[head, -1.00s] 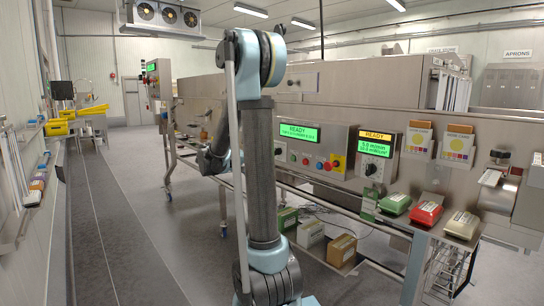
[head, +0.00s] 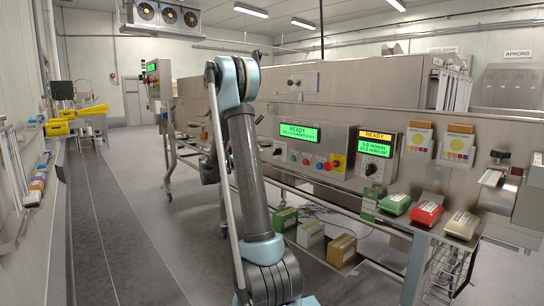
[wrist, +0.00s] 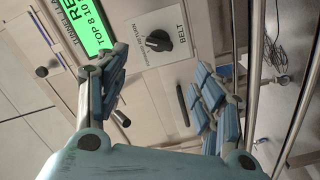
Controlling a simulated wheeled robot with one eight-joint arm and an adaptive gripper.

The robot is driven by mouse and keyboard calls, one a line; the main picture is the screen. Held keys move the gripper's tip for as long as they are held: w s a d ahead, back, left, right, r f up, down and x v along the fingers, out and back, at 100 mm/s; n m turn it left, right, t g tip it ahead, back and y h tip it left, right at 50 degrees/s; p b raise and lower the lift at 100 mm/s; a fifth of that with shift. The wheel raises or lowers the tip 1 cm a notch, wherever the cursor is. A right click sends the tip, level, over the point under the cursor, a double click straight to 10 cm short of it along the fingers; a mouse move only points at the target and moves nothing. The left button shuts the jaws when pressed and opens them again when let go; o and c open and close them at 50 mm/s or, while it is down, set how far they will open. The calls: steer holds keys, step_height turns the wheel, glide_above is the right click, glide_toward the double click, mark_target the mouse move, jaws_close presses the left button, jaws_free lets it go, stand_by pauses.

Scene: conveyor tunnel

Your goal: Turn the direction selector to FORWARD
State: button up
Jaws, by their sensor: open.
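In the wrist view a black rotary knob (wrist: 158,40) sits on a pale label plate marked BELT, with smaller lettering too blurred to read fully. I cannot read which position the knob points to. My gripper (wrist: 162,68) is open, its blue-padded fingers spread left and right, with the knob between and beyond the fingertips. Nothing is held, and no contact with the knob shows. In the head view my arm hides most of the gripper. A control panel (head: 297,158) with a green READY screen stands just right of the arm.
A green screen (wrist: 87,28) lies beside the left finger in the wrist view. A dark bar handle (wrist: 182,105) shows between the fingers. Metal rails (wrist: 292,130) run along the right. A second panel (head: 373,164) stands further right. The floor aisle (head: 125,230) at left is clear.

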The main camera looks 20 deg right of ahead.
mark_target(274, 152)
steer(key=x, duration=1.2)
steer(key=shift+d, duration=0.15)
steer(key=shift+c, duration=0.3)
